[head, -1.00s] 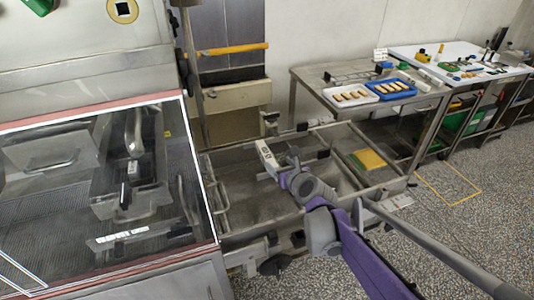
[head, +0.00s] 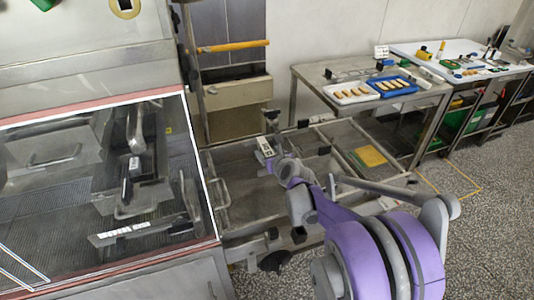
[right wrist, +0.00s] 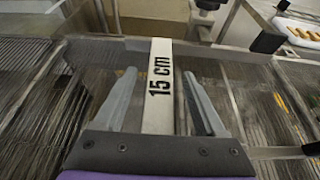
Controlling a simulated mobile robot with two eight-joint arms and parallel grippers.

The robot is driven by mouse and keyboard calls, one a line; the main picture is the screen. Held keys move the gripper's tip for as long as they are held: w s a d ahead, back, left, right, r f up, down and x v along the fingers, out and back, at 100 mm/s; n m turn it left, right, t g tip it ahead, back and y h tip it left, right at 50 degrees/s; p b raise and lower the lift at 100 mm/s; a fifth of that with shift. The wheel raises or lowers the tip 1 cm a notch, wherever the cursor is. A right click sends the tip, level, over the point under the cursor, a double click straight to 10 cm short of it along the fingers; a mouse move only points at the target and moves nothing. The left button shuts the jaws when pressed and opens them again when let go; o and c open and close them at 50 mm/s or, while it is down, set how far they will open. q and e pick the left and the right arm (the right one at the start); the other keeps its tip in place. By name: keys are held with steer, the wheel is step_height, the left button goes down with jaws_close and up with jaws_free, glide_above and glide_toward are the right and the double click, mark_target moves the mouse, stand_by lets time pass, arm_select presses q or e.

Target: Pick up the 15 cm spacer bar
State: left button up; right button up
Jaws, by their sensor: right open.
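The 15 cm spacer bar (right wrist: 160,92) is a pale flat bar with "15 cm" in black. In the right wrist view it runs lengthwise between the two grey fingers of my right gripper (right wrist: 159,75), with a gap on each side. The fingers are open. In the head view the bar (head: 265,148) lies over the mesh frame, its near part hidden by my right gripper (head: 277,158). Whether the fingers reach down to the bar's depth is hard to tell. My left gripper is not in view.
The wire mesh (head: 235,195) and its rails surround the bar, with black clamps (head: 303,124) nearby. A yellow block (head: 370,157) is on the right part of the frame. The glass-fronted machine (head: 110,190) stands left. A steel table (head: 325,83) with trays stands behind.

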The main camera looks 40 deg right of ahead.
jaws_close()
steer(key=shift+r, duration=0.1)
stand_by(0.4)
